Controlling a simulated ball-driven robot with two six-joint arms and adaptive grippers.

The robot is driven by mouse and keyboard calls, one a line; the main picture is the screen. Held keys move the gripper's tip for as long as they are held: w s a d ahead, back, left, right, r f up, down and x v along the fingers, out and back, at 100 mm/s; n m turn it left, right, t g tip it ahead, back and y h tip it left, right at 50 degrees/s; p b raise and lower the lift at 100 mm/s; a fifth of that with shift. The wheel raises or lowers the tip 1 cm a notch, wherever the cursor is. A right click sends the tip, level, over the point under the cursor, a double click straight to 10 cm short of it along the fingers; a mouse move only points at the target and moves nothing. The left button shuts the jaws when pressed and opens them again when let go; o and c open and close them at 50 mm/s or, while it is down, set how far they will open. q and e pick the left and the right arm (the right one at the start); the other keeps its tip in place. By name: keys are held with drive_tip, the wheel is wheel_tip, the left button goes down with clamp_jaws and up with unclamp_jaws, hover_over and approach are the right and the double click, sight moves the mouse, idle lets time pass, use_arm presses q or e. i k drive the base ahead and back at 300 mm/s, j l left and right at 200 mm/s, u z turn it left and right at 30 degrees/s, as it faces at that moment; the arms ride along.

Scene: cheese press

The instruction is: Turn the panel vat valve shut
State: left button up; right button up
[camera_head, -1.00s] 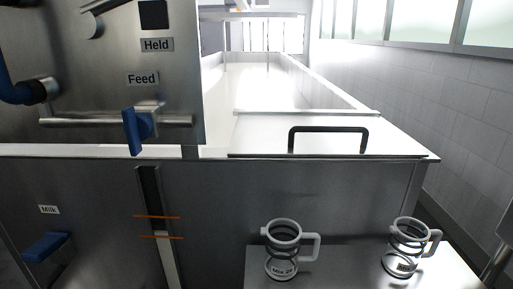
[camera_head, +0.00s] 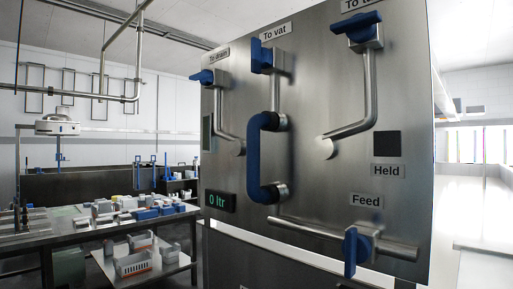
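The steel panel (camera_head: 305,105) fills the middle of the head view. The valve labelled "To vat" (camera_head: 264,58) is near its top middle, with a blue handle that looks upright, across the front of its pipe end. A blue-handled valve (camera_head: 208,77), whose label seems to read "To drain", is to its left. Another blue-handled valve (camera_head: 357,28) is at the upper right, its label cut off by the top edge. The "Feed" valve (camera_head: 351,250) is low on the right, its blue handle pointing down. Neither of my grippers is in view.
A thick blue bow-shaped handle or hose (camera_head: 256,158) stands out from the panel. A display (camera_head: 220,201) reads "0 ltr". The white vat (camera_head: 483,200) is at the right.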

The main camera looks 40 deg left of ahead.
sight(261, 57)
drive_tip(key=u, duration=1.35)
drive_tip(key=j+z, duration=0.1)
drive_tip(key=z, duration=0.45)
drive_tip(key=i+j+z, duration=0.15)
drive_tip(key=j+z, duration=0.2)
drive_tip(key=j, duration=0.3)
drive_tip(key=i+j+z, duration=0.1)
drive_tip(key=j+z, duration=0.3)
drive_tip(key=j, duration=0.25)
